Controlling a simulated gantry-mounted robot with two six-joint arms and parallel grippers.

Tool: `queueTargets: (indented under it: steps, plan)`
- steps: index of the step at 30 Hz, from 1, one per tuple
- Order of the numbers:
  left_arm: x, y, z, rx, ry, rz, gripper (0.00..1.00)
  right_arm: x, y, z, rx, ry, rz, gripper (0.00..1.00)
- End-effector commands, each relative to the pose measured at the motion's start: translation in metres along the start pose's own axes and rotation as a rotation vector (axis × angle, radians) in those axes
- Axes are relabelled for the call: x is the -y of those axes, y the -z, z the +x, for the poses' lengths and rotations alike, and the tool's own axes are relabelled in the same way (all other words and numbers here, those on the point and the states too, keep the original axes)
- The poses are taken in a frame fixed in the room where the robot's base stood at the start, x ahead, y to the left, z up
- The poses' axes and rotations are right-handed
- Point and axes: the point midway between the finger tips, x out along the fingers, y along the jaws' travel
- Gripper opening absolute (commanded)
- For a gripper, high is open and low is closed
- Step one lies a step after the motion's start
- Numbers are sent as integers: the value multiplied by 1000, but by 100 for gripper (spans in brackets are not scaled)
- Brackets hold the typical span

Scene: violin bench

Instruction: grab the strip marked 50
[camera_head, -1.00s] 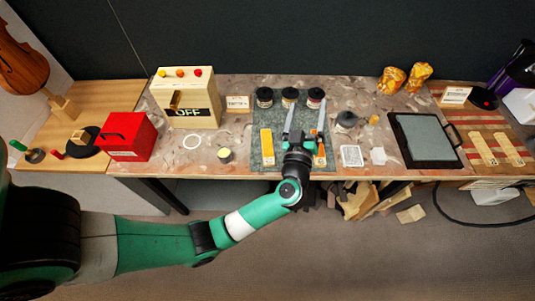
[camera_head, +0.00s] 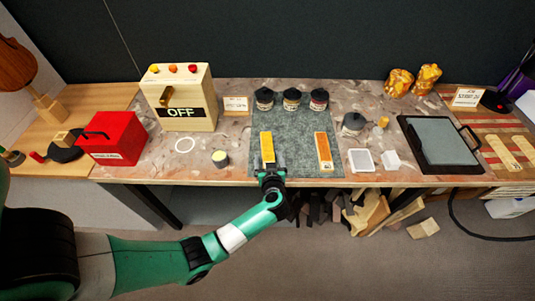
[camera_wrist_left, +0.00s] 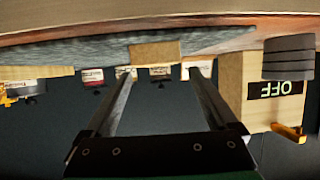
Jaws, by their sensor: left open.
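Two strips lie on the grey-green mat (camera_head: 295,128), a yellow one (camera_head: 267,148) on the left and an orange one (camera_head: 323,150) on the right. I cannot read a 50 on either. My left gripper (camera_head: 271,173) is open at the table's front edge, by the near end of the yellow strip. In the left wrist view, which looks upside down, a pale strip end (camera_wrist_left: 155,53) shows between the lines of the two spread fingers (camera_wrist_left: 165,73); whether they touch it I cannot tell. My right gripper is not in view.
Several dark jars (camera_head: 291,98) stand at the mat's back. A small tin (camera_head: 220,159) and white ring (camera_head: 185,144) lie left, near the OFF box (camera_head: 182,98) and red box (camera_head: 114,139). A white card (camera_head: 361,161) and black tray (camera_head: 438,144) are right.

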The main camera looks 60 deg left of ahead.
Motion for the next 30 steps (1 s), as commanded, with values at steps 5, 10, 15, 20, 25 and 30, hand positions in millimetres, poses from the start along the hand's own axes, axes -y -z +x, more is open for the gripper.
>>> queueTargets:
  steps: [5, 10, 15, 20, 25, 30]
  plan:
    - [0, -4, 16, -2, 2, -3, 91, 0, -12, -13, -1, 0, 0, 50]
    - [0, -4, 44, -2, 2, -3, 91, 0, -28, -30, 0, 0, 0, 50]
    - [-1, 1, 52, -1, 0, -1, 91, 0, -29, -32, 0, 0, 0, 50]
    - [-1, 2, 51, -1, 0, -1, 88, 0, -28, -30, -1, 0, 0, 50]
    - [-1, 2, 51, -1, 0, -1, 57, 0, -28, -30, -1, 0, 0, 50]
    - [-1, 2, 51, -1, 0, -1, 26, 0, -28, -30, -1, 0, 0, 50]
